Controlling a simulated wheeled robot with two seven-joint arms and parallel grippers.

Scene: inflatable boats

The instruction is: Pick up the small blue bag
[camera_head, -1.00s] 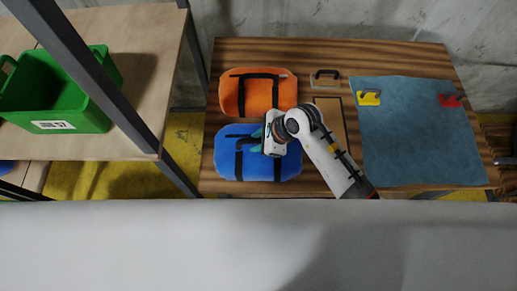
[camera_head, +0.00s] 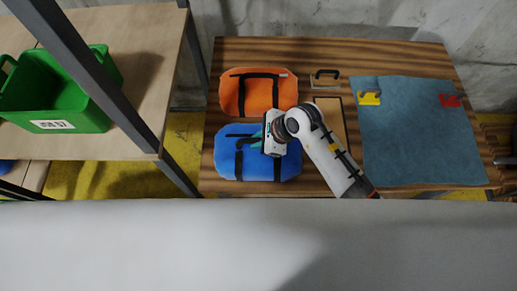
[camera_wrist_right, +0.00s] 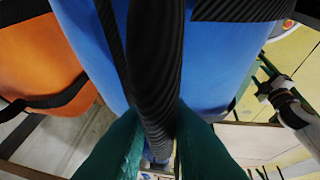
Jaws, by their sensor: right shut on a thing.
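The small blue bag (camera_head: 258,170) lies on the wooden table in the head view, with black straps across it. My right gripper (camera_head: 263,138) is over its upper middle part. In the right wrist view the green fingers (camera_wrist_right: 163,135) are closed on a black strap (camera_wrist_right: 155,70) of the blue bag, and the blue cloth (camera_wrist_right: 212,60) fills the space behind. From these views I cannot tell whether the bag is clear of the table. My left gripper is not in view.
An orange bag (camera_head: 259,92) lies just behind the blue one. A blue-grey mat (camera_head: 415,140) with a yellow-handled tool (camera_head: 369,98) and a red-handled tool (camera_head: 450,101) covers the table's right side. A green crate (camera_head: 50,95) stands on a shelf at left, behind a dark post (camera_head: 95,80).

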